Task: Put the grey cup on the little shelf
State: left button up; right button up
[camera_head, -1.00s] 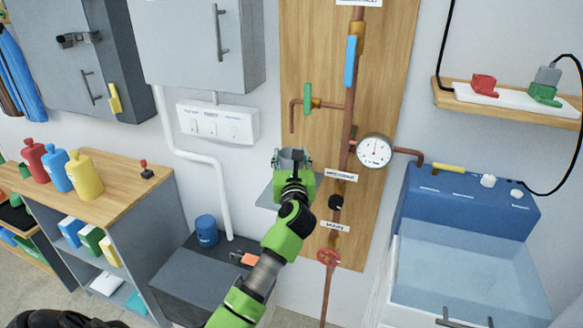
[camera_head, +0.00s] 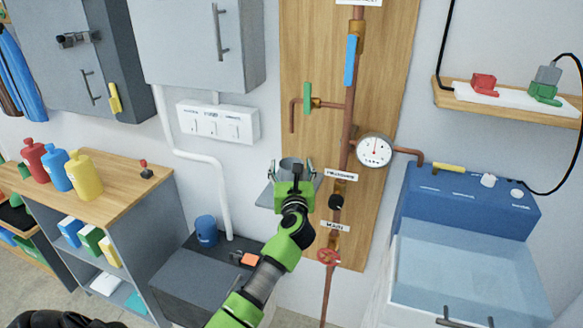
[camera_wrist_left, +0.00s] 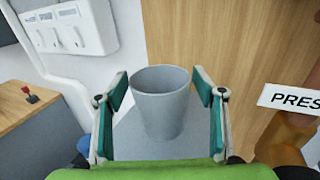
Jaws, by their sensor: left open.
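The grey cup (camera_wrist_left: 163,103) stands upright on the little grey shelf (camera_wrist_left: 133,138), which is fixed at the wooden board. In the head view the cup (camera_head: 290,165) shows just beyond my left gripper (camera_head: 292,174), above the shelf plate (camera_head: 266,195). My left gripper also shows in the left wrist view (camera_wrist_left: 162,100). It is open, with one finger on each side of the cup and a visible gap on both sides. The cup's lower front is close to the green palm. My right gripper is not in view.
Copper pipes with a pressure gauge (camera_head: 374,150) and a green valve handle (camera_head: 307,97) are close to the right and above. A dark grey cabinet (camera_head: 195,275) with a blue mug (camera_head: 206,230) stands below.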

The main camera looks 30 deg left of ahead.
pick_arm(q)
jog(key=shift+r, duration=0.25)
jog(key=b+v, duration=0.1)
jog(key=v, duration=1.1)
